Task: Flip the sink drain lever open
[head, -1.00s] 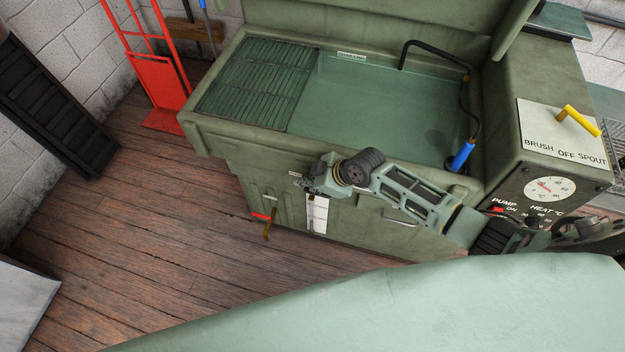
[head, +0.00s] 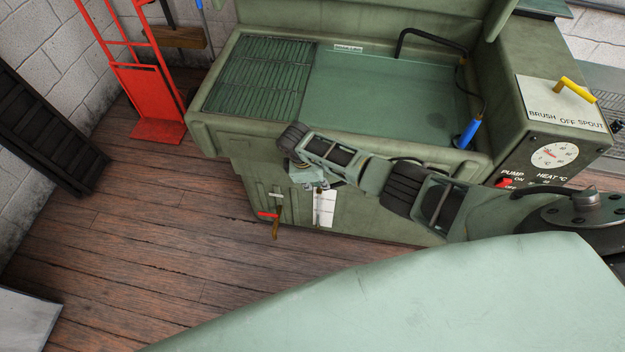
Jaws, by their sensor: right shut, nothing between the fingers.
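The sink drain lever (head: 267,214) is a small red handle low on the front of the green wash sink (head: 345,112). It lies roughly level and points left, at the top of a short brass drain pipe (head: 275,230). My right arm crosses the sink front from the right. My right gripper (head: 322,186) is shut and empty, small in the view and partly covered by my wrist. In the picture it is above and to the right of the lever, apart from it. My left gripper is out of view.
A white label panel (head: 325,208) is on the cabinet below my right gripper. A control box (head: 560,110) with a yellow handle stands at the right. A red hand truck (head: 150,95) is at the left. The wooden floor (head: 150,240) left of the lever is clear.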

